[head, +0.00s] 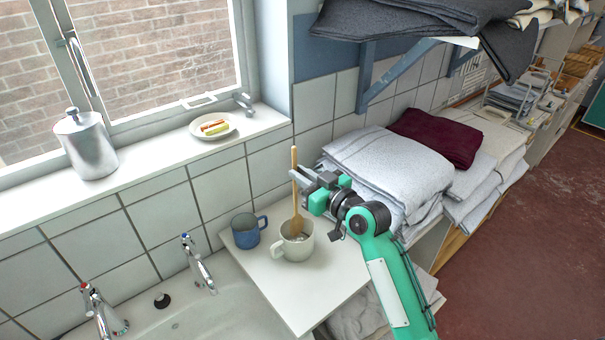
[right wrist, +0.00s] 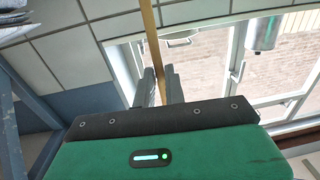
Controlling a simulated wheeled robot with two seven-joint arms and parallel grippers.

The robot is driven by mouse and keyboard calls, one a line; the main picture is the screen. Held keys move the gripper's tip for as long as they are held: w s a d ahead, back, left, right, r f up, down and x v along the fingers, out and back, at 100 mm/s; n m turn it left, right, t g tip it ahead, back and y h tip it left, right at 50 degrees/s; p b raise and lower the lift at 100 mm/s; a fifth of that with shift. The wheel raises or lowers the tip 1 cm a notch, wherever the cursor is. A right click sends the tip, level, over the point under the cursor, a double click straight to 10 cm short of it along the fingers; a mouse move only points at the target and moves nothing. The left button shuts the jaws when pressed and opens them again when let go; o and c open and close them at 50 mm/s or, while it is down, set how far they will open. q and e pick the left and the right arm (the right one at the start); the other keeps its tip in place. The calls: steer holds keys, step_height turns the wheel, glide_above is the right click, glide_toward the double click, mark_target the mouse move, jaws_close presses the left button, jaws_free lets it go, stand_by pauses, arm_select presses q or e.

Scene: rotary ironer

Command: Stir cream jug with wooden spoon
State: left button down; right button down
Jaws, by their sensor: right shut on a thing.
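A cream jug (head: 293,244) stands upright on a small white board, its handle toward the lower left. A wooden spoon (head: 295,190) stands nearly upright with its bowl end down inside the jug; the tip is hidden by the jug wall. My right gripper (head: 298,176) is shut on the spoon's handle, well above the jug's rim. In the right wrist view the spoon's handle (right wrist: 150,40) runs between the two fingers (right wrist: 160,88). My left gripper is not in view.
A blue mug (head: 246,231) stands close left of the jug on the white board (head: 318,284). A sink (head: 190,318) with taps lies at left. Folded towels (head: 385,165) are stacked at right, close to my right arm. A shelf bracket (head: 400,75) hangs above.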

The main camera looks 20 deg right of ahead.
mark_target(297, 189)
steer(key=shift+f+b, duration=1.75)
steer(key=shift+f, duration=0.9)
steer(key=shift+w, duration=0.1)
